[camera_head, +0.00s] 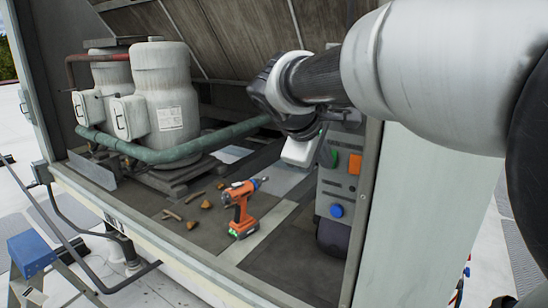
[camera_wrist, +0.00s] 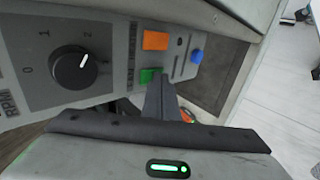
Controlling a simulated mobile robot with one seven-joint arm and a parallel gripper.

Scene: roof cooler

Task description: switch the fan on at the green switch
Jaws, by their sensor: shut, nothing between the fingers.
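The green switch (camera_head: 334,157) is on the grey control panel (camera_head: 328,187) at the right inside the cooler housing. In the wrist view the green switch (camera_wrist: 148,76) shows just left of the tip of my gripper (camera_wrist: 160,84), which partly overlaps its edge. My gripper is shut and empty, its dark fingers close together and pointing at the panel. I cannot tell whether the tip touches the switch. In the head view my gripper's pale body (camera_head: 298,151) is left of the panel and its fingertips are hard to make out. I cannot make out a fan.
An orange switch (camera_wrist: 156,40), a blue button (camera_wrist: 197,56) and a black dial (camera_wrist: 75,67) share the panel. An orange drill (camera_head: 240,207) stands on the housing floor near small brown scraps (camera_head: 192,224). Two compressors (camera_head: 165,95) and a green pipe (camera_head: 185,150) are at left.

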